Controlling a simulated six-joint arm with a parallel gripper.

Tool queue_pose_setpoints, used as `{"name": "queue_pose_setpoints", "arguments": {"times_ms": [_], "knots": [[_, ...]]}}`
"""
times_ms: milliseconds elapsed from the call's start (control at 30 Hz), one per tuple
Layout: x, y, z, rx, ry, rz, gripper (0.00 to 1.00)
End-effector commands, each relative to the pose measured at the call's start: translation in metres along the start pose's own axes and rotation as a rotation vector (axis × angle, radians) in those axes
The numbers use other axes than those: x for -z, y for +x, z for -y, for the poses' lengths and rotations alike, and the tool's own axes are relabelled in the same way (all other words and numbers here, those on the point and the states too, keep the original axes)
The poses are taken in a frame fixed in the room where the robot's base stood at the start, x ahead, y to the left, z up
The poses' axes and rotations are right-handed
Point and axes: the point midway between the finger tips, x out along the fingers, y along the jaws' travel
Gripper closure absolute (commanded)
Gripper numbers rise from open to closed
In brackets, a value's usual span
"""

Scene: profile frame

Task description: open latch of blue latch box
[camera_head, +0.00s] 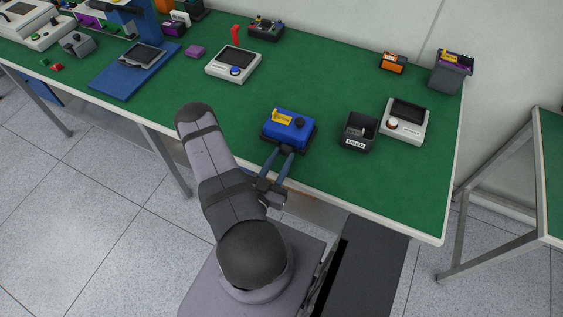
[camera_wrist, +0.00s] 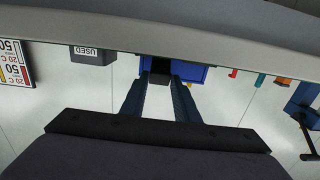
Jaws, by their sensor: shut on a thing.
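The blue latch box (camera_head: 291,130) sits near the front edge of the green table, on a dark base, with a yellow label and a dark round knob on top. In the wrist view the blue box (camera_wrist: 194,73) shows behind the fingertips. My gripper (camera_head: 280,150) reaches the box's front side from the table's edge. In the wrist view my gripper (camera_wrist: 160,80) has its two blue fingers on either side of a small dark latch (camera_wrist: 160,67) at the box's front, shut on it. The latch is hidden in the head view.
A dark bin marked USED (camera_head: 360,134) stands to the right of the box, beside a white device with a screen (camera_head: 404,120). Another white device (camera_head: 233,64) is farther back left. A blue stand (camera_head: 120,80) is at the left. The table between these is clear.

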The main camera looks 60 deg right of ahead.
Motion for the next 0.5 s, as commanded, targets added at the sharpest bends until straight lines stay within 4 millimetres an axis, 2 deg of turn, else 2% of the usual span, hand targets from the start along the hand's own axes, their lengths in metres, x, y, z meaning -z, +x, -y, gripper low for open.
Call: {"name": "queue_pose_setpoints", "arguments": {"times_ms": [33,467,500], "knots": [[-0.008,-0.0006,-0.0004,-0.001,-0.001,-0.022,0.94],[-0.0052,-0.002,-0.0002,0.0,0.0,-0.065,0.94],[-0.0052,-0.002,-0.0002,0.0,0.0,-0.065,0.67]]}}
